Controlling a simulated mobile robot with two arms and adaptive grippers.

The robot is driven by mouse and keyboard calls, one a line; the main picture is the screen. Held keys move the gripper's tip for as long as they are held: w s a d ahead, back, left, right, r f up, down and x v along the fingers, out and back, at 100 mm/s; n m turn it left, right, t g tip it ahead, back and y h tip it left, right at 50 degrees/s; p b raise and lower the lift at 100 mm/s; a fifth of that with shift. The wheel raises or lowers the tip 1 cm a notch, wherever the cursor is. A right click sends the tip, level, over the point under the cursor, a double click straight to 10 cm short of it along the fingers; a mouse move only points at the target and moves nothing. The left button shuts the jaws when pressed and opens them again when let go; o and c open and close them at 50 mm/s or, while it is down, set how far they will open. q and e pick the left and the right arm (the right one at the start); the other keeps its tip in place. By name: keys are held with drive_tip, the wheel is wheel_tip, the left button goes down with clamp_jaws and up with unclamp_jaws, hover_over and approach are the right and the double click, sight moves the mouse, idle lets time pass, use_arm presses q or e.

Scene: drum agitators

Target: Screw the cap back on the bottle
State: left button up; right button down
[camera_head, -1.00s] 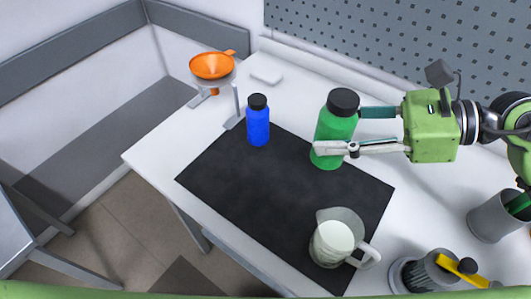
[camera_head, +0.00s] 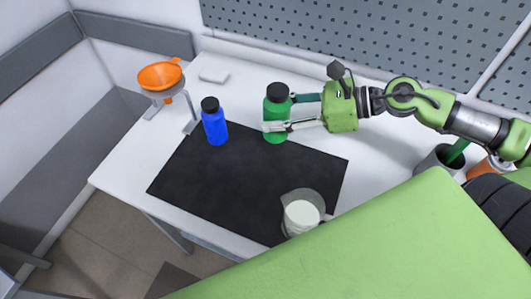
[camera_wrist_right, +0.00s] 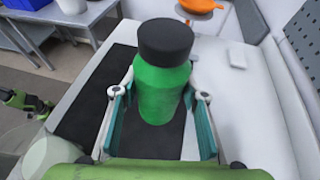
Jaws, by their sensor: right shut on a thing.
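The green bottle (camera_head: 276,118) stands upright near the back edge of the black mat, with a black cap (camera_head: 277,92) sitting on its top. I cannot tell how tightly the cap is seated. My right gripper (camera_head: 279,113) reaches in from the right and is shut around the green bottle's body, below the cap. In the right wrist view the green bottle (camera_wrist_right: 160,92) stands between the two fingers, its black cap (camera_wrist_right: 165,41) above them. A blue bottle (camera_head: 215,127), also black-capped, stands upright to the left.
An orange funnel (camera_head: 160,75) sits in a stand at the back left, near a white block (camera_head: 214,75). A clear jug (camera_head: 302,209) with pale contents stands at the front of the black mat (camera_head: 220,190). The mat's middle is clear.

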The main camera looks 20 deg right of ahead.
drive_tip(key=shift+w+f, duration=0.15)
drive_tip(key=shift+f, duration=0.05)
drive_tip(key=shift+f, duration=3.1)
drive_tip(key=shift+f, duration=1.9)
